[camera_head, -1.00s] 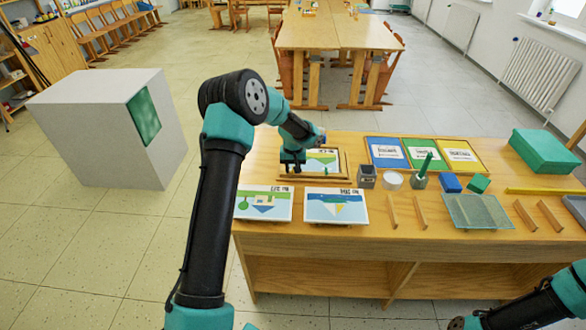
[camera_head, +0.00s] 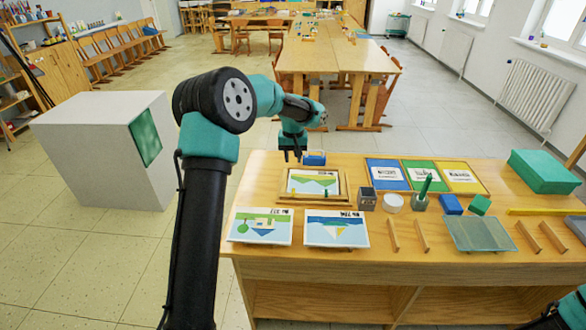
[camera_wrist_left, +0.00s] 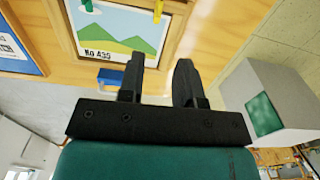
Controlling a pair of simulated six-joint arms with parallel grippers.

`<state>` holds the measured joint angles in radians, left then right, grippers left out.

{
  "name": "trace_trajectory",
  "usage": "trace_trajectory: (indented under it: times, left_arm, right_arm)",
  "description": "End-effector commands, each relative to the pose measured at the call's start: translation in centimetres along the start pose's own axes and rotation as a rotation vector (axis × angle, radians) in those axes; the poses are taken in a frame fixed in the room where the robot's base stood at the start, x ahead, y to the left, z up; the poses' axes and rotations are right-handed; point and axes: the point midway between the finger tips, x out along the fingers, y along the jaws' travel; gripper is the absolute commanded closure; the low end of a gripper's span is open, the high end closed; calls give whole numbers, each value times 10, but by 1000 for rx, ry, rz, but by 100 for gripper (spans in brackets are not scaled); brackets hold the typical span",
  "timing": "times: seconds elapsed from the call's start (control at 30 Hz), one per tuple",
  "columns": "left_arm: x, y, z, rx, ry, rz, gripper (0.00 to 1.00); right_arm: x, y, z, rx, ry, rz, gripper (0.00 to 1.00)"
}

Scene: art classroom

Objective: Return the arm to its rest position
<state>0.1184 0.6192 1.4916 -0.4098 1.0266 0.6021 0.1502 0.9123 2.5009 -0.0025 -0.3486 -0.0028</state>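My left gripper (camera_head: 292,152) hangs in the air above the back edge of the table, behind a framed landscape picture (camera_head: 314,182). Its two fingers (camera_wrist_left: 158,82) are apart with nothing between them in the left wrist view. The framed picture, with green hills, also shows there (camera_wrist_left: 118,28). A blue block (camera_head: 314,158) lies behind the frame, close to the gripper in the picture; it also shows in the left wrist view (camera_wrist_left: 110,77). My right arm shows only as a piece at the lower right; its gripper is out of view.
Two unframed pictures (camera_head: 260,226) (camera_head: 336,229) lie at the table's front left. Three coloured trays (camera_head: 387,175), small cups, blocks, wooden strips and a green box (camera_head: 543,171) fill the right. A grey cabinet (camera_head: 95,150) stands on the floor at left, with open floor between.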

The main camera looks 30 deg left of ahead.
Motion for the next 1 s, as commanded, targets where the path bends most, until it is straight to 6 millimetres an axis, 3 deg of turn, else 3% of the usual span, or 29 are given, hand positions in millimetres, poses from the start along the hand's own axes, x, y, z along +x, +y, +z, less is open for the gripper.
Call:
trace_trajectory:
  times: [0.2,0.73,0.87,1.0]
  left_arm:
    - [-15,0,0,0,0,0,68]
    - [-13,2,2,-1,-5,6,68]
    - [2,14,18,-9,-33,43,68]
    - [33,40,58,-41,-100,127,68]
  right_arm:
    - [0,0,0,0,0,0,7]
    - [0,0,0,0,0,0,7]
    - [0,0,0,0,0,0,7]
    - [0,0,0,0,0,0,7]
